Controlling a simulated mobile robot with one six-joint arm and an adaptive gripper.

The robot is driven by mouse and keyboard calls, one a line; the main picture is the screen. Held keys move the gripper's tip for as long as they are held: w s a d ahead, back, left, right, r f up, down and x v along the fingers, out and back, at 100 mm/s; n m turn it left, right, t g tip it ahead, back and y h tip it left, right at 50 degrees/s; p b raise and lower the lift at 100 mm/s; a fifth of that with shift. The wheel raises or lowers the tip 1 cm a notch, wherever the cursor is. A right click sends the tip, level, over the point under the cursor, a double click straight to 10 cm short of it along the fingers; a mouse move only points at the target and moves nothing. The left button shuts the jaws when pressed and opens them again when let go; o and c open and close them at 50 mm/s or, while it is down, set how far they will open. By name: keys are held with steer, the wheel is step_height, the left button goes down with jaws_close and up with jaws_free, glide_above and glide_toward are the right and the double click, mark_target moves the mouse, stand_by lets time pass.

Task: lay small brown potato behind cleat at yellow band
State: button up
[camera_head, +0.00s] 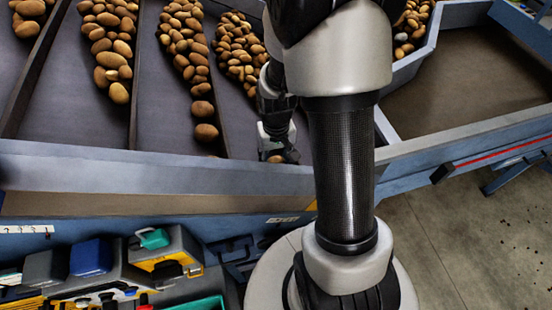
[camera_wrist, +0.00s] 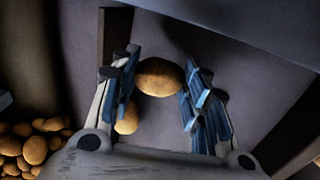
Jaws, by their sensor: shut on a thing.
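My gripper (camera_wrist: 161,85) is shut on a small brown potato (camera_wrist: 160,77), held between its blue-padded fingers in the wrist view. In the head view my gripper (camera_head: 278,155) is low over the dark grader surface, just behind the near grey rail, with the potato (camera_head: 276,159) partly showing at its tip. I cannot tell if the potato touches the surface. A second potato (camera_wrist: 127,119) lies beside the left finger in the wrist view. Dark raised strips (camera_head: 133,85) divide the surface; I cannot tell which is the cleat.
Rows of potatoes (camera_head: 183,45) lie in the lanes, with one potato (camera_head: 205,132) near the rail (camera_head: 150,172). More potatoes (camera_wrist: 30,145) are at lower left in the wrist view. A grey side bin (camera_head: 470,80) is at right. Tool cases (camera_head: 90,258) stand in front, below the rail.

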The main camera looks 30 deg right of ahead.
steer(key=o, duration=1.1)
steer(key=s+a+r+n+t, duration=0.1)
steer(key=s+a+r, duration=0.15)
steer(key=r, duration=0.75)
steer(key=s+a+r+t, duration=0.1)
steer(key=a+r, duration=0.2)
steer(key=r, duration=0.8)
steer(key=s+a+r+n+t, duration=0.2)
steer(key=s+a+r+t, duration=0.3)
steer(key=s, duration=0.3)
steer(key=f+b, duration=0.1)
steer(key=s+f+g+b, duration=0.1)
steer(key=f, duration=0.1)
steer(key=s+f+g+b, duration=0.1)
steer(key=f+b, duration=0.1)
